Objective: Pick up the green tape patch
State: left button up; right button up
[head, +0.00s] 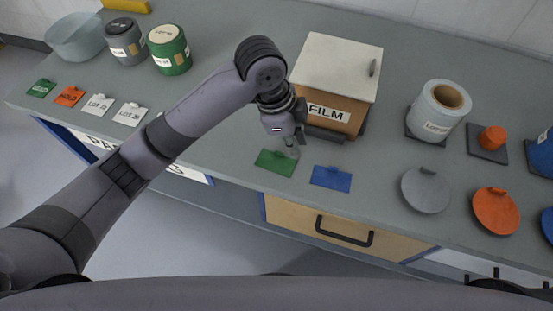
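The green tape patch (275,162) lies flat on the grey counter, near its front edge and left of a blue patch (331,176). My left gripper (291,148) points down just above the green patch's far right edge, in front of the film box. Its fingers are small and partly hidden, so I cannot tell whether they are open or touch the patch. My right gripper is not in view.
The film box (335,82) stands close behind my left gripper. A film roll (437,108), an orange knob piece (492,138) and round lids (426,190) are to the right. Labelled cans (169,50) and small tags (68,96) are at the left.

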pick_arm(q)
jog(key=w+a+r+m+y, duration=0.3)
jog(key=w+a+r, duration=0.15)
jog(key=r, duration=0.25)
jog(key=p, duration=0.1)
send_over(277, 151)
jog(key=f, duration=1.2)
jog(key=shift+a+f, duration=0.1)
jog(key=shift+a, duration=0.1)
notch_tip(277, 151, down, 4)
jog(key=shift+s+d+f+p, duration=0.1)
jog(key=shift+d+p, duration=0.05)
jog(key=shift+p, duration=0.6)
jog(key=shift+f, duration=0.55)
jog(key=shift+c, duration=0.3)
grip_shut()
jog(key=shift+r, duration=0.1)
